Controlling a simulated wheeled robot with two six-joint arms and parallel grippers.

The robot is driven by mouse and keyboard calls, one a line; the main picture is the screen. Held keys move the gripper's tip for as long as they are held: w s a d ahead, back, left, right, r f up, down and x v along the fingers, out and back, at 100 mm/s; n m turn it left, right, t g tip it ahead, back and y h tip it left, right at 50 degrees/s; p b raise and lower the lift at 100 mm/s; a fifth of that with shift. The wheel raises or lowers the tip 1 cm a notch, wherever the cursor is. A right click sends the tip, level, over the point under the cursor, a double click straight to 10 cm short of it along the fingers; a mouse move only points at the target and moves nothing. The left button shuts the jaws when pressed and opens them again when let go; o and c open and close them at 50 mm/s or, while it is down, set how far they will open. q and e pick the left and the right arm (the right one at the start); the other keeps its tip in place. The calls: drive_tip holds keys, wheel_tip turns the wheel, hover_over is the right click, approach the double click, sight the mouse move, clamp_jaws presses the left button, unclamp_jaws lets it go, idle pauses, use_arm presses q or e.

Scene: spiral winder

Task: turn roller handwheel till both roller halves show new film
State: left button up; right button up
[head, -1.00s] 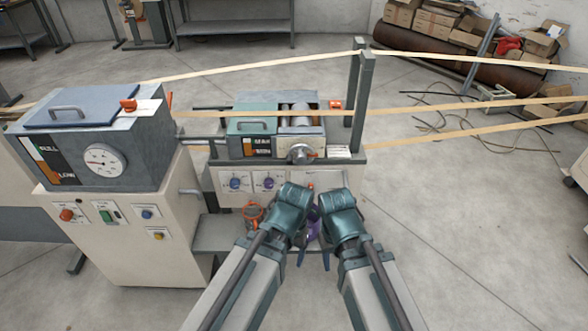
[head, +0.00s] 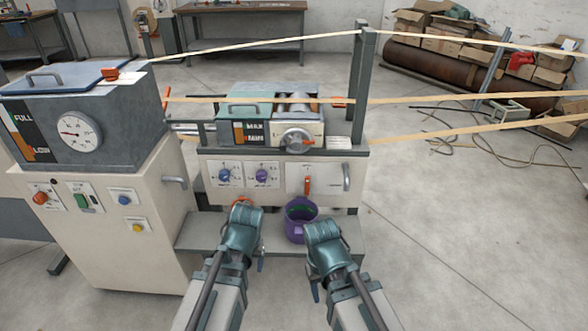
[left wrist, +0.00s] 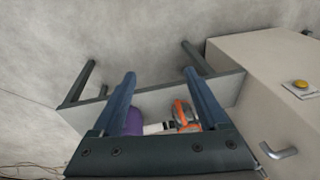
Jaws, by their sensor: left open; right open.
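The roller handwheel (head: 298,140), a grey round wheel, is on the front of the middle unit in the head view. The two metal rollers (head: 297,104) lie side by side above and behind it. The film on them is too small to judge. My left gripper (head: 244,228) is below and left of the wheel, in front of the cabinet, touching nothing visible. In the left wrist view its two blue fingers (left wrist: 158,78) are apart and empty, over the shelf. My right gripper (head: 320,245) is below and slightly right of the wheel, its fingers mostly hidden; it is open.
A purple bucket (head: 295,226) stands on the low shelf (head: 200,233) between my grippers. An orange item (left wrist: 183,114) lies beside it in the left wrist view. The cabinet (head: 120,238) with the dial stands left. Pale strips (head: 445,102) run across a post (head: 362,88).

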use_arm(q)
drive_tip(key=w+a+f+n+t+y+b, duration=0.1)
drive_tip(key=w+a+f+t+y+b, duration=0.1)
drive_tip(key=w+a+f+b, duration=0.25)
drive_tip(key=w+r+t+y, duration=0.3)
drive_tip(key=w+r+t, duration=0.3)
drive_tip(key=w, duration=0.3)
drive_tip(key=w+d+r+m+t+h, duration=0.3)
drive_tip(key=d+r, duration=0.3)
drive_tip(key=d, duration=0.2)
drive_tip(key=w+d+r+m+t+h, duration=0.3)
drive_tip(key=w+d+r+m+t, duration=0.1)
drive_tip(key=d+r, duration=0.3)
drive_tip(key=shift+w+d+m+t, duration=0.2)
drive_tip(key=shift+d+m+t, duration=0.1)
drive_tip(key=shift+d+t, duration=0.55)
use_arm(e)
wheel_tip(320, 180, down, 7)
use_arm(q)
drive_tip(key=shift+w+d+r, duration=0.1)
drive_tip(key=shift+d, duration=0.05)
